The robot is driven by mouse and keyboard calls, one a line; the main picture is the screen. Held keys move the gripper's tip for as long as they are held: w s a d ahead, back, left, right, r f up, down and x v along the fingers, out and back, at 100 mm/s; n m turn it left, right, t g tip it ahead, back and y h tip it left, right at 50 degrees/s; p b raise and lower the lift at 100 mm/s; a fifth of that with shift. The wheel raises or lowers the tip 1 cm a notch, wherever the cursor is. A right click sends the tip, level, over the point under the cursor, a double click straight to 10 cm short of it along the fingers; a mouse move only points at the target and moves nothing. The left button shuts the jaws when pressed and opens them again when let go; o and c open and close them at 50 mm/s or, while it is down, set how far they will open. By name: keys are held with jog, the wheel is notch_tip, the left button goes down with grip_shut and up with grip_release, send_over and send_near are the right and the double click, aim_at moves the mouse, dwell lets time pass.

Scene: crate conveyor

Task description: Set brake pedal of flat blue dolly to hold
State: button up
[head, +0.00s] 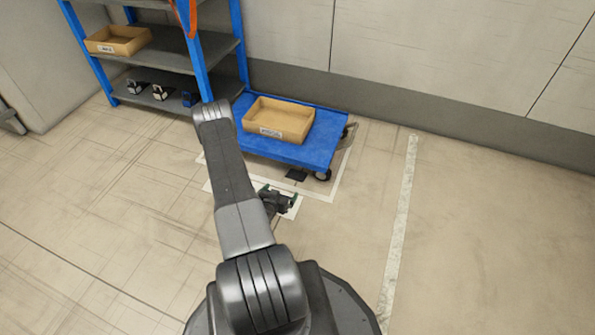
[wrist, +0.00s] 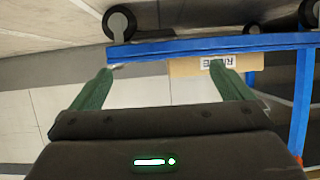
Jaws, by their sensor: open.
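The flat blue dolly (head: 285,152) stands by the wall on dark wheels, inside a white floor marking. Its dark brake pedal (head: 296,174) sticks out low at the near edge, close to the front right wheel (head: 322,175). Whether the pedal is up or down I cannot tell. My gripper (head: 291,195) is open and empty, low and just in front of the pedal, apart from it as far as I can see. In the wrist view my gripper (wrist: 160,72) spreads its green fingers toward the dolly's blue edge (wrist: 165,50), which appears upside down. I cannot make out the pedal there.
A tan crate (head: 278,120) rests on the dolly and shows in the wrist view (wrist: 187,67). A blue-framed shelf (head: 165,50) with another tan crate (head: 118,40) and several small items stands behind to the left. The floor to the right, past the white line (head: 403,220), is clear.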

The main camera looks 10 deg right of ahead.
aim_at(294, 179)
jog(key=shift+h, duration=0.3)
jog(key=b+x, duration=0.1)
jog(key=x, duration=0.3)
jog(key=b+x, duration=0.2)
jog(key=x, duration=0.3)
jog(key=b+x, duration=0.1)
jog(key=x, duration=0.3)
jog(key=shift+s+d+f+b, duration=0.15)
jog(key=shift+d+f+b, duration=0.15)
jog(key=shift+f+b, duration=0.1)
jog(key=shift+w+d, duration=0.3)
jog(key=shift+w, duration=0.2)
